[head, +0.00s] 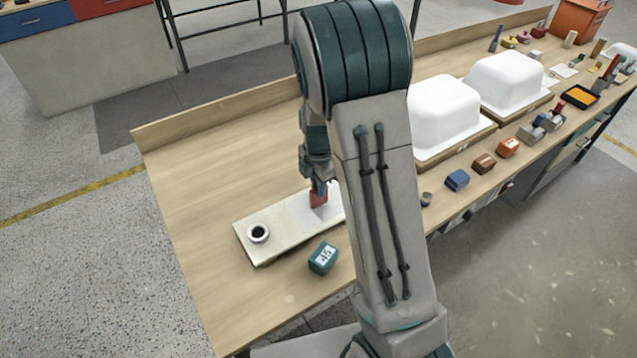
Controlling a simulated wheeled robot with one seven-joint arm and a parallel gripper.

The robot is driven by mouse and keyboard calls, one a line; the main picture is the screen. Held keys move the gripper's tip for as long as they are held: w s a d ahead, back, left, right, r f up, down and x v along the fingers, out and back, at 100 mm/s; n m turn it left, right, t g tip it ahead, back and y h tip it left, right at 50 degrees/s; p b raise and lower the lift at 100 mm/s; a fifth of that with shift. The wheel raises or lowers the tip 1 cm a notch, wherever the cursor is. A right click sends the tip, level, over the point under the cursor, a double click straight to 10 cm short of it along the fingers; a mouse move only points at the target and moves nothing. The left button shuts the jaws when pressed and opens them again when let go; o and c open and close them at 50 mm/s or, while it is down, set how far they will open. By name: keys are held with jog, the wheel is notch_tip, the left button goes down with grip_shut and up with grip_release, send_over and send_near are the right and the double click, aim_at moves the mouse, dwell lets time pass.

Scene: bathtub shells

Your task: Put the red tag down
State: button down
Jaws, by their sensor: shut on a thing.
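The red tag (318,196) is a small red piece held at the tip of my gripper (318,184). My gripper is shut on it, pointing down over the pale flat board (285,225) on the wooden bench. The tag's lower edge is at or just above the board; I cannot tell whether it touches. My arm hides part of the board's right end.
A green block marked 45 (323,258) stands in front. White tub shells (443,112), coloured blocks (457,180) and small tools lie to the right. The bench's left part is clear.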

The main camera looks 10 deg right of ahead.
jog(key=shift+f, duration=0.2)
jog(key=shift+f, duration=0.15)
jog(key=c, duration=1.4)
grip_release()
jog(key=shift+c, duration=0.2)
